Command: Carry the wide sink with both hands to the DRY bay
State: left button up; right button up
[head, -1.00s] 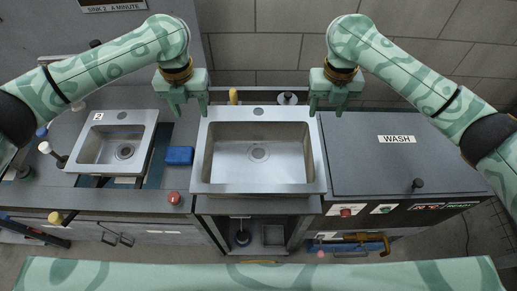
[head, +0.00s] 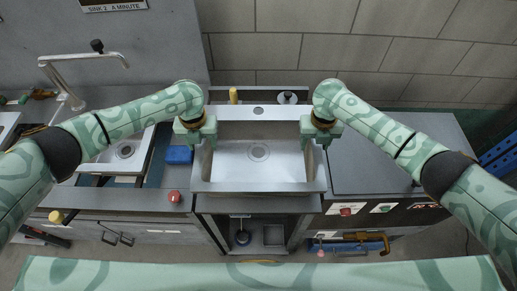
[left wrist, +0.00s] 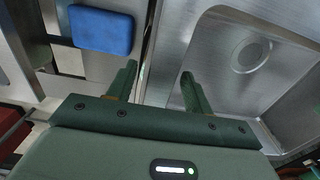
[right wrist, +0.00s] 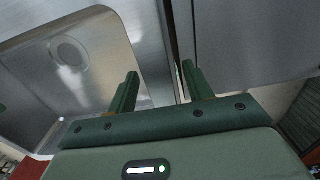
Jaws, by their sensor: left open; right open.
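The wide sink (head: 258,186) is a steel basin in the middle of the head view, sitting level on a stand between the counter and the wash station. My left gripper (head: 197,146) is open at the sink's left rim. In the left wrist view its fingers (left wrist: 157,85) point down with the rim between them, one finger over the basin. My right gripper (head: 321,143) is open at the right rim. In the right wrist view its fingers (right wrist: 160,85) straddle that rim the same way. Whether the fingers touch the steel cannot be told. No DRY label is readable.
A smaller sink (head: 122,160) sits in the left counter, partly behind my left arm. A blue sponge-like block (head: 179,155) and a red button (head: 174,197) lie between the sinks. The lidded wash station (head: 365,150) is at right. A tap (head: 75,75) stands at the back left.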

pick_arm(q)
grip_shut()
pick_arm(e)
grip_shut()
pick_arm(q)
jog(key=shift+w, duration=0.1)
dwell(1.2)
